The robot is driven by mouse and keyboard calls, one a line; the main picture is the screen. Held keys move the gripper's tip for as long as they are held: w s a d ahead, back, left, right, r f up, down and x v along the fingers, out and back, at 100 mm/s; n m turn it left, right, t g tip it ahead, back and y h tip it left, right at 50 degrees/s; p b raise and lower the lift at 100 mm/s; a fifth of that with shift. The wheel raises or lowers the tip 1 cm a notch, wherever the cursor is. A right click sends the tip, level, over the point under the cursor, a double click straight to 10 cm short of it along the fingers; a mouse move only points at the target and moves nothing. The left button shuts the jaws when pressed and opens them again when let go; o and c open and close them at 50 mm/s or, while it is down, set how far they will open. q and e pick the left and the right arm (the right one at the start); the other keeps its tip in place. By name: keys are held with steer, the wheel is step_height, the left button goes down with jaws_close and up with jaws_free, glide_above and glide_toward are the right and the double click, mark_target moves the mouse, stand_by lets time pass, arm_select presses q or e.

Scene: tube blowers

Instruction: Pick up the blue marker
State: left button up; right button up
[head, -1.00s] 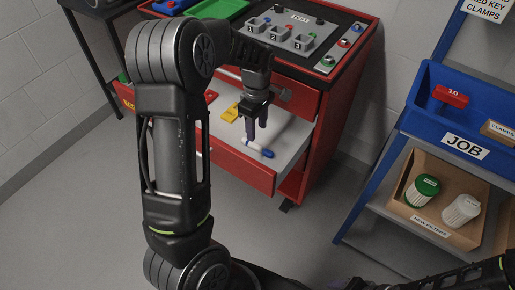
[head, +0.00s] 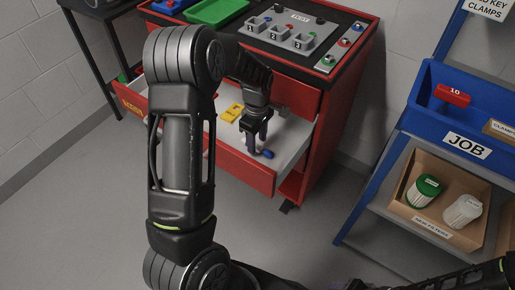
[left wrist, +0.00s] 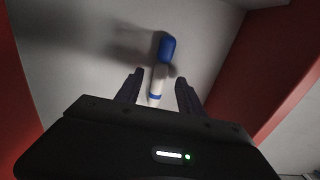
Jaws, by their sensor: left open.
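The blue marker (head: 267,154) lies in the open drawer of the red cabinet. In the head view only its blue end shows; my left gripper hides the rest. In the left wrist view the marker (left wrist: 161,68) has a blue cap and a white body with a blue band, on the pale drawer floor. My left gripper (head: 256,148) is low in the drawer over the marker. Its fingers (left wrist: 157,90) are open, one on each side of the white body, with gaps visible on both sides. My right gripper cannot be made out.
A yellow object (head: 232,113) lies in the drawer (head: 293,144) left of my gripper. The drawer's red front and side walls stand close around. The cabinet top holds a numbered test panel (head: 285,33) and a green tray (head: 215,11). A blue JOB bin (head: 440,119) stands right.

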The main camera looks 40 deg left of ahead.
arm_select(q)
steer(key=shift+f, duration=0.9)
jaws_close()
